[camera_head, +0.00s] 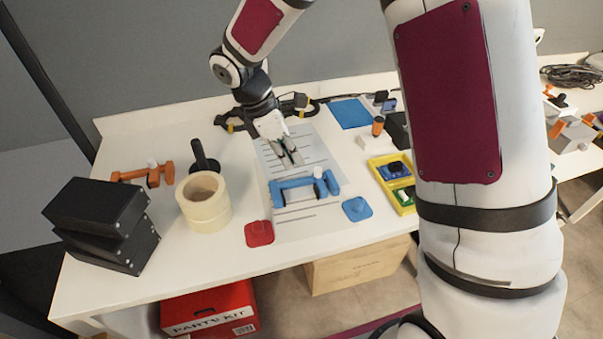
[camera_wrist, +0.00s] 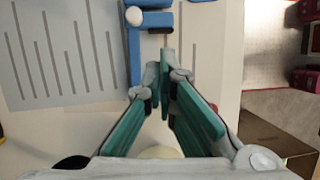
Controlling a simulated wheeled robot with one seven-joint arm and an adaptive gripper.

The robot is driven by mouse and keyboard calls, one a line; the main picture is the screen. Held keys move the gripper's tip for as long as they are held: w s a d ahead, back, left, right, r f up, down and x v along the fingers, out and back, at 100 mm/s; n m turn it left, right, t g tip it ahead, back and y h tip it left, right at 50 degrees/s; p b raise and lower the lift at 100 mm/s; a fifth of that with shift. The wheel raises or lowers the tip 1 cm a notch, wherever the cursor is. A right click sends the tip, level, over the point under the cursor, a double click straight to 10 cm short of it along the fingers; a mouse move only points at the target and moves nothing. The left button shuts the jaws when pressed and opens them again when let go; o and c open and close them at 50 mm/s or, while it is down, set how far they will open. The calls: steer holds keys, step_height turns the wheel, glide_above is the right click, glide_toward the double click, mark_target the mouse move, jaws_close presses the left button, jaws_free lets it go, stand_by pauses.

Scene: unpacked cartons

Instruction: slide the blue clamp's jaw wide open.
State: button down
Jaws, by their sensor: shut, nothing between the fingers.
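The blue clamp (camera_head: 296,184) lies across the striped paper sheet, its bar running left to right, with a white knob (camera_head: 317,172) near its right end. In the wrist view the blue clamp (camera_wrist: 135,62) runs down from the top edge, with the white knob (camera_wrist: 133,15) and short blue arms near the top. My gripper (camera_head: 293,159) points down just behind the clamp's bar. In the wrist view my gripper (camera_wrist: 165,68) has its green-padded fingers together and empty, close beside the bar's lower part. I cannot tell whether they touch it.
A red pad (camera_head: 260,233) and a blue pad (camera_head: 357,209) lie near the front. Tape rolls (camera_head: 205,207), an orange clamp (camera_head: 146,174) and black boxes (camera_head: 105,226) stand left. A yellow tray (camera_head: 401,206) is right. The sheet's front part is clear.

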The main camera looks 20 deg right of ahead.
steer(key=a+f+n+t+h+b, duration=0.1)
steer(key=a+f+n+t+h, duration=0.15)
steer(key=a+h, duration=0.4)
steer(key=y+b, duration=0.2)
glide_toward(313, 178)
steer(key=shift+n+t, duration=0.25)
steer(key=shift+n, duration=0.1)
steer(key=f, duration=0.2)
steer(key=s+a+f, duration=0.1)
steer(key=f, duration=0.1)
steer(key=shift+f, duration=0.1)
steer(key=shift+w+d, duration=0.15)
steer(key=shift+d, duration=0.45)
steer(key=shift+w+d, duration=0.2)
steer(key=shift+d, duration=0.4)
steer(key=shift+w+d, duration=0.2)
steer(key=shift+d, duration=0.65)
steer(key=shift+w+d, duration=0.1)
steer(key=shift+d, duration=0.6)
steer(key=shift+a, duration=0.1)
